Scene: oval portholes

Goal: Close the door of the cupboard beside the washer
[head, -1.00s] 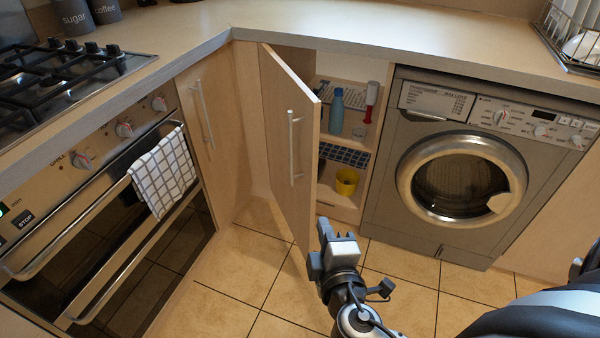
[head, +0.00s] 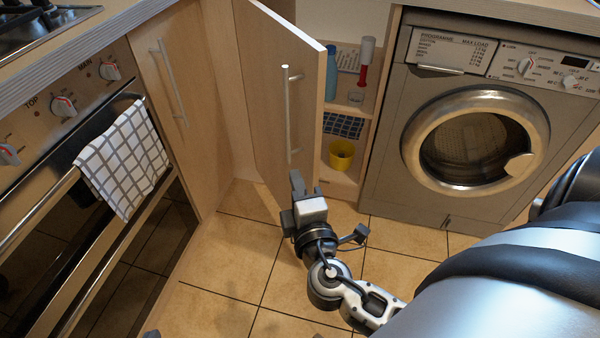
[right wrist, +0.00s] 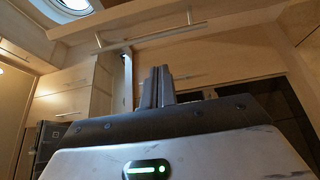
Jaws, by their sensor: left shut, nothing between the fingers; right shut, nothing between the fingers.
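The cupboard door (head: 265,100) stands open left of the washer (head: 455,130), its outer face with the upright bar handle (head: 288,115) towards me. The cupboard (head: 350,185) shows behind its free edge. My right gripper (head: 297,180) is shut and empty, in front of the door's lower part below the handle; I cannot tell whether it touches. Its closed fingers also show in the right wrist view (right wrist: 158,88). A small grey tip at the bottom edge of the head view looks like my left gripper (head: 151,334); it is shut, mostly out of frame.
Inside the cupboard are a blue bottle (head: 331,75), a red and white bottle (head: 365,62) and a yellow cup (head: 342,155). The oven (head: 60,150) with a checked towel (head: 125,160) stands at left. Tiled floor (head: 225,265) is free between.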

